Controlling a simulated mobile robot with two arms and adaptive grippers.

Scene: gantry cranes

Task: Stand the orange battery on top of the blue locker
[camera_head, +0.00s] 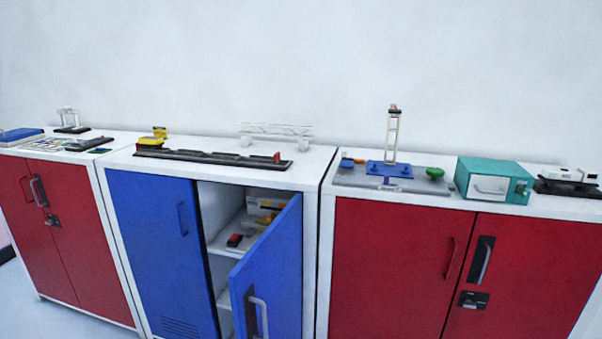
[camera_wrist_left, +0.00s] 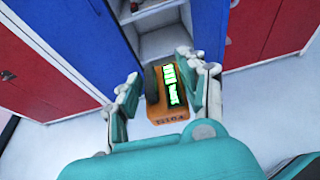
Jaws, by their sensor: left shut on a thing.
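The orange battery (camera_wrist_left: 172,112), with a dark top and bright green markings, is between the fingers of my left gripper (camera_wrist_left: 168,88) in the left wrist view. The gripper is shut on it and holds it out in front of the lockers, over the floor. The blue locker (camera_head: 155,250) is the middle one in the head view; its right door stands open and its left door is shut. Its white top (camera_head: 215,178) is in full view. The blue locker also shows in the left wrist view (camera_wrist_left: 75,45). Neither gripper shows in the head view.
On the blue locker's top lie a long black track (camera_head: 210,158), a yellow vehicle (camera_head: 153,138) and a white gantry frame (camera_head: 275,132). Bare strips remain at its front and right. Red lockers flank it, with a crane model (camera_head: 391,140) and teal box (camera_head: 493,180) on the right one.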

